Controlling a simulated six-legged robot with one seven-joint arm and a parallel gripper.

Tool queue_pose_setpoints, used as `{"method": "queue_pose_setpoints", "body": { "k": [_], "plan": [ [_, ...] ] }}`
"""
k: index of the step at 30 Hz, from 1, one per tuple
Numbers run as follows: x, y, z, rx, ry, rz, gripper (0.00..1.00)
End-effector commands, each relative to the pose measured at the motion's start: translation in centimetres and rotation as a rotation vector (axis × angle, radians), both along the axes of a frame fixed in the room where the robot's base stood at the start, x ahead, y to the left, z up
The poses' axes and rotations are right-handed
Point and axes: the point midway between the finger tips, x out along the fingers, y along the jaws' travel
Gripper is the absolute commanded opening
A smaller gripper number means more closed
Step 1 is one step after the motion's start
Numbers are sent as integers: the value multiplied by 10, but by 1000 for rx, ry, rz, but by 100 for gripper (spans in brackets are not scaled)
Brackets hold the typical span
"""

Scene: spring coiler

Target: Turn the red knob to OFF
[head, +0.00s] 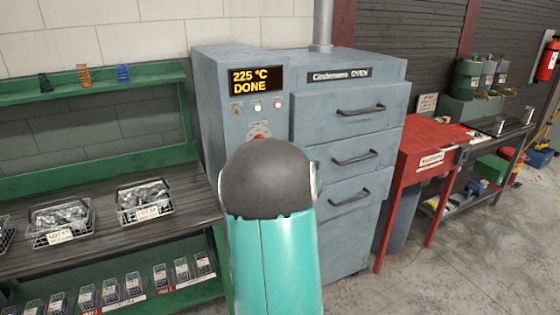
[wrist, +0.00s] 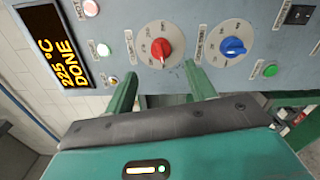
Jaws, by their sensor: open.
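In the head view my arm hides most of the knob area. My gripper (wrist: 161,82) is open and empty. Its two green fingers point at the panel, just below and to either side of the red knob, and do not appear to hold it. The display (head: 255,80) reads 225 °C DONE.
A blue knob (wrist: 233,46) is beside the red one, near the right finger. Small lamps or buttons (wrist: 103,50) and a black switch (wrist: 299,14) are also on the panel. A green bench with wire baskets (head: 145,202) stands left; a red table (head: 432,137) stands right.

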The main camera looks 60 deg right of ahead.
Motion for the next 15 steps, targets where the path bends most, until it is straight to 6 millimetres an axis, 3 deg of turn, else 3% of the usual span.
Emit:
{"method": "queue_pose_setpoints", "body": {
  "k": [6, 15],
  "plan": [
    [-34, 20, 1, -1, -1, 0, 55],
    [-45, 27, 0, -1, 1, 1, 55]
  ]
}}
